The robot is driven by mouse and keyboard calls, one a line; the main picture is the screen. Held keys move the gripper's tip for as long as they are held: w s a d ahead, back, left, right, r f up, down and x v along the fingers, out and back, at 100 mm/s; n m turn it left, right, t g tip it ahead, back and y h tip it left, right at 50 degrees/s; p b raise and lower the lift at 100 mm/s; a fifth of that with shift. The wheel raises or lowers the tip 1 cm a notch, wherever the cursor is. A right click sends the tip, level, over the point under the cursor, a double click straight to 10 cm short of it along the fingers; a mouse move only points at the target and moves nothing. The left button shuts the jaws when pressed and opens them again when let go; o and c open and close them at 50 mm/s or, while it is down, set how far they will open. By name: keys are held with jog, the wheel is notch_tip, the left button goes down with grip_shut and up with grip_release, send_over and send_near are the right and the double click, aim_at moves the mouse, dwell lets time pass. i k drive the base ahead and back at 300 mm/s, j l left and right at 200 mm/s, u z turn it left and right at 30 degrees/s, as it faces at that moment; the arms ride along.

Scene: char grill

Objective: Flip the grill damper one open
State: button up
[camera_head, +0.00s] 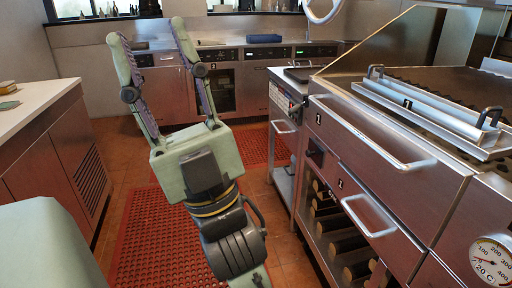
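The stainless steel char grill (400,195) fills the right side of the head view. Small black number tags sit near these parts; which part is damper one I cannot tell for sure. My gripper (147,29) is left of the grill, fingers pointing up and away in the picture. Its two green fingers are spread wide with nothing between them. It is apart from the grill.
A metal bar with black end handles (430,108) lies on top of the grill. A round temperature gauge (492,262) is at lower right. Logs (333,222) lie on the shelf below. A white counter (32,102) stands left. Red mats (150,235) cover the floor between.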

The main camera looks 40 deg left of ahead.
aim_at(315, 151)
jog(key=u, duration=0.95)
jog(key=i+j+z, duration=0.15)
jog(key=i+j, duration=0.55)
jog(key=i, duration=0.15)
